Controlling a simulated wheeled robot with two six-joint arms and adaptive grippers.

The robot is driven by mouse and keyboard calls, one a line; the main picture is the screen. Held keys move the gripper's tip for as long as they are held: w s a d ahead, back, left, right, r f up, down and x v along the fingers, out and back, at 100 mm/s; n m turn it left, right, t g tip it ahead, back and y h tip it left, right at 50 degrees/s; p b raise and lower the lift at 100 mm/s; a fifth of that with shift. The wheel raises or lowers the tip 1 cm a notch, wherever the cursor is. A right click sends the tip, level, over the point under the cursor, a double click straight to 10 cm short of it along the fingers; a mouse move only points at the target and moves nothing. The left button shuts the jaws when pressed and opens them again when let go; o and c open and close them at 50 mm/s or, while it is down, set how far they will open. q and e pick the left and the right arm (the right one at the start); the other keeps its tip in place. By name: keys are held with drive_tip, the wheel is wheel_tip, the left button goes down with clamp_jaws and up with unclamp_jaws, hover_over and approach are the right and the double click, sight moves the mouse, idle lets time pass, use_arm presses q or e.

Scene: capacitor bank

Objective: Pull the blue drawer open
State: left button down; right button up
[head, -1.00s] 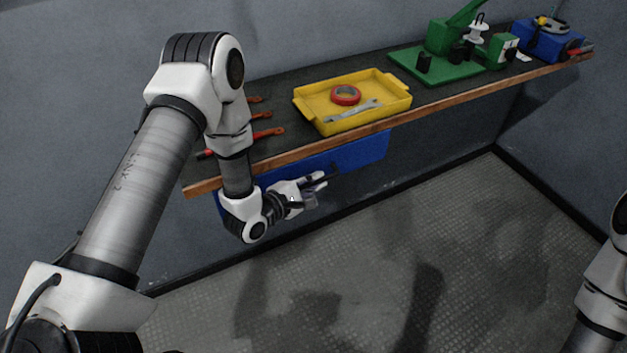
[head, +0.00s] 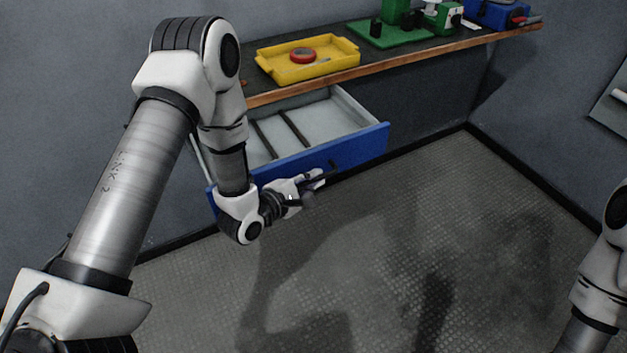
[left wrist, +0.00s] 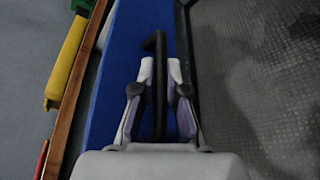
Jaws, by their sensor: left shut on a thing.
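The blue drawer (head: 362,148) stands well open under the workbench in the head view. Its pale grey inside shows, with dark dividers. My left gripper (head: 322,177) is at the front of the drawer, shut on its dark bar handle (head: 333,165). In the left wrist view the blue drawer front (left wrist: 125,40) runs along the handle (left wrist: 159,60), and the fingers of my left gripper (left wrist: 160,80) lie on both sides of it. My left arm hides the left part of the drawer. My right gripper is out of view; only part of the right arm shows.
The workbench (head: 400,58) has a wooden front edge. On it are a yellow tray (head: 342,66) with a red tape roll (head: 302,56), a green fixture (head: 395,32) and a blue box (head: 495,14). The floor (head: 450,220) before the drawer is clear.

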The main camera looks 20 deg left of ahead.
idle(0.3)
use_arm(q)
drive_tip(key=c, duration=1.5)
unclamp_jaws()
drive_tip(key=v, duration=1.2)
drive_tip(key=shift+f, duration=0.1)
drive_tip(key=shift+a+f, duration=0.1)
